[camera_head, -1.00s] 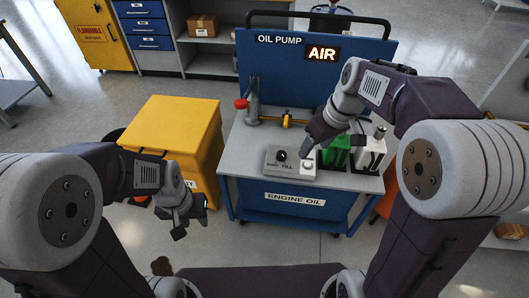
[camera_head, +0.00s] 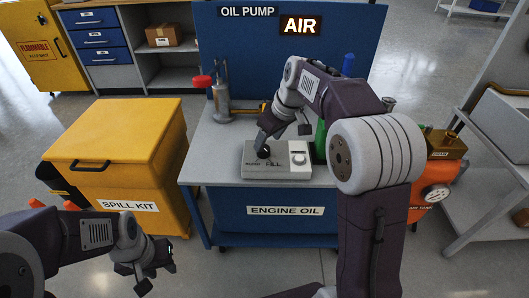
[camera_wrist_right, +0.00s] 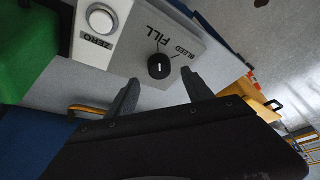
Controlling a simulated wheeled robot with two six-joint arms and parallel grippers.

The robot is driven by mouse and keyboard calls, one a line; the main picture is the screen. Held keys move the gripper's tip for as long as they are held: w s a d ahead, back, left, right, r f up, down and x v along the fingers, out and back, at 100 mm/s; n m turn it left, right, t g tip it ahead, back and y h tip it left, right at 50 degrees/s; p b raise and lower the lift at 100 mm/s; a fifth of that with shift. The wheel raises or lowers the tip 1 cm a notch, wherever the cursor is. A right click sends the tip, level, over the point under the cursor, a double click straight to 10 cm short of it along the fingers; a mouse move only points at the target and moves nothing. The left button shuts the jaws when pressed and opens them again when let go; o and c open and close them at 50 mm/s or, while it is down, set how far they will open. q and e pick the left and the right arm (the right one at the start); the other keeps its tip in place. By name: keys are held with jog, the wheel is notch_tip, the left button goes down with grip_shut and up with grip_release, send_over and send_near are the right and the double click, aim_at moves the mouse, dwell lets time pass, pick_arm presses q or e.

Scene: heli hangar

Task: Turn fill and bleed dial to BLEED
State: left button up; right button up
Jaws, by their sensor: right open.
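The fill and bleed dial (camera_head: 263,152) is a small black knob on a grey control box (camera_head: 290,174) on the oil pump cart. In the right wrist view, the dial (camera_wrist_right: 159,67) has a short white mark that appears to point towards the FILL label (camera_wrist_right: 158,36); the BLEED label (camera_wrist_right: 186,52) is beside it. My right gripper (camera_wrist_right: 160,92) is open, its two fingers apart on either side of the dial's line, with the dial just beyond the tips. In the head view my right gripper (camera_head: 264,143) is over the dial. My left gripper (camera_head: 155,272) is open and empty, low at left.
A round white ZERO button (camera_wrist_right: 101,18) is beside the dial on the same box. The AIR sign (camera_head: 300,25) is on the pump's blue back panel. A yellow spill kit box (camera_head: 120,145) stands left of the cart, and an orange air tank (camera_head: 432,182) stands right.

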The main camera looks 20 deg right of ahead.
aim_at(264, 148)
jog(key=b+x, duration=0.1)
jog(key=x, duration=0.3)
jog(key=shift+a+f+b, duration=0.1)
jog(key=shift+f+b, duration=0.15)
jog(key=shift+b, duration=0.1)
pick_arm(q)
notch_tip(264, 148, down, 3)
jog(key=shift+r, duration=0.2)
